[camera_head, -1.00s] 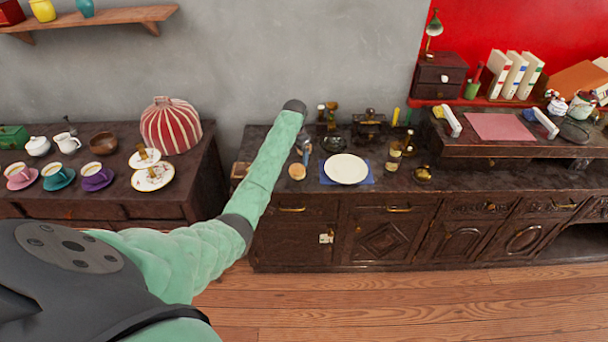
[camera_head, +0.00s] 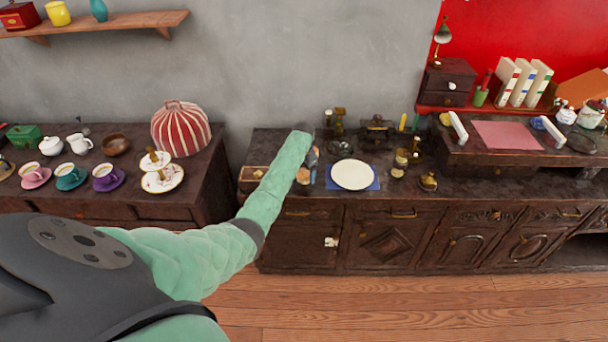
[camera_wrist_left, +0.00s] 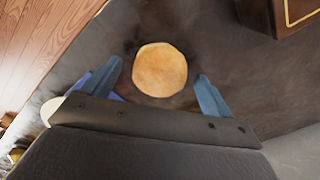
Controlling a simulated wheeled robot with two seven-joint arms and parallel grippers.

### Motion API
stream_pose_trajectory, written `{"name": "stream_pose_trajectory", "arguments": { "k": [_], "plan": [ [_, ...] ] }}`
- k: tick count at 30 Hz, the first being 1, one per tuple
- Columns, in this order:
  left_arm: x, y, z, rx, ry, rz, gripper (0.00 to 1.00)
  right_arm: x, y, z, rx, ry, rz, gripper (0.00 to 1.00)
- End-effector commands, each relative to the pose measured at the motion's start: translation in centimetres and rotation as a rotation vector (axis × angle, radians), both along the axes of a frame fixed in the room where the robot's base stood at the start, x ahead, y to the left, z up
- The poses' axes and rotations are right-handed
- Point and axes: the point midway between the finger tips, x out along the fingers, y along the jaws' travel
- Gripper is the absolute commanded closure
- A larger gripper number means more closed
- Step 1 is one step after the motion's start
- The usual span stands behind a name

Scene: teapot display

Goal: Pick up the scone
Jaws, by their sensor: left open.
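The scone (camera_head: 303,176) is a round, golden-brown piece on the dark wooden counter, left of the white plate; my left arm partly hides it in the head view. In the left wrist view the scone (camera_wrist_left: 160,70) shows whole, with bare counter around it. My left gripper (camera_wrist_left: 158,76) is open, its two blue fingers on either side of the scone in this view. No contact is visible, and its height above the counter is hard to tell. In the head view the left gripper (camera_head: 313,166) is mostly hidden behind my forearm. My right gripper is not in view.
The white plate (camera_head: 353,174) lies on a blue mat (camera_head: 328,183) just right of the scone. A wooden box (camera_head: 252,174) sits to the left. Bottles and small brass items (camera_head: 400,162) stand right of the plate. A side table (camera_head: 150,212) holds cups and a tiered stand.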

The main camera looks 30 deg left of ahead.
Motion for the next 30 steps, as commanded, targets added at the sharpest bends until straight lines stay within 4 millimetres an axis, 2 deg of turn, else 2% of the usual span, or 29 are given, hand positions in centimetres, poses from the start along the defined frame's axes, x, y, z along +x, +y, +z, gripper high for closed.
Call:
{"name": "stream_pose_trajectory", "arguments": {
  "k": [6, 13, 18, 21, 30],
  "plan": [
    [0.0, 0.0, -1.5, 0.0, 0.0, 0.0, 0.15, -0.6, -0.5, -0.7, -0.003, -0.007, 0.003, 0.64],
    [0.0, 0.0, -1.6, 0.0, 0.0, 0.0, 0.15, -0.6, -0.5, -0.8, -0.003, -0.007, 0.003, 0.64],
    [0.0, 0.0, -1.6, 0.0, 0.0, 0.0, 0.48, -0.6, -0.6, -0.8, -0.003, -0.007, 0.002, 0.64],
    [0.0, 0.0, -1.6, 0.0, 0.0, 0.0, 0.63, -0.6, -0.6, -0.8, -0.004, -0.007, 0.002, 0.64],
    [0.0, 0.0, -1.4, 0.001, -0.001, 0.0, 0.63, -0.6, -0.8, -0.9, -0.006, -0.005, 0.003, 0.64]
  ]
}}
